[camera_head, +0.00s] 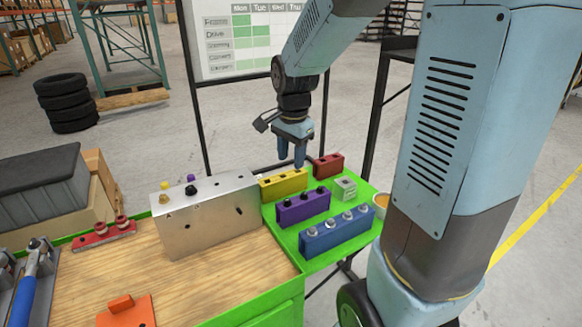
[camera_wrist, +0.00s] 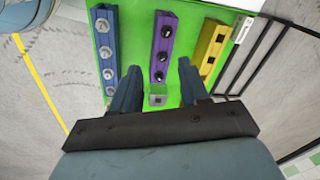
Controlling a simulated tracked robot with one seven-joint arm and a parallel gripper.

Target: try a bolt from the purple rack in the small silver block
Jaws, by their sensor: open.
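The purple rack (camera_head: 303,209) stands on the green table section and holds three dark bolts in a row. It also shows in the wrist view (camera_wrist: 164,45), upper middle, with all three bolt heads. The small silver block (camera_head: 345,187) sits right of the purple rack, with a dark hole in its top; in the wrist view the block (camera_wrist: 157,100) lies between my finger bases. My gripper (camera_head: 291,162) is open and empty, pointing down above the yellow rack's area in the head view. In the wrist view its fingers (camera_wrist: 159,66) are spread.
A blue rack (camera_head: 336,232) with several silver bolts stands in front of the purple one; a yellow rack (camera_head: 283,184) and a red rack (camera_head: 328,166) stand behind. A large silver block (camera_head: 205,216) with coloured pegs is to the left.

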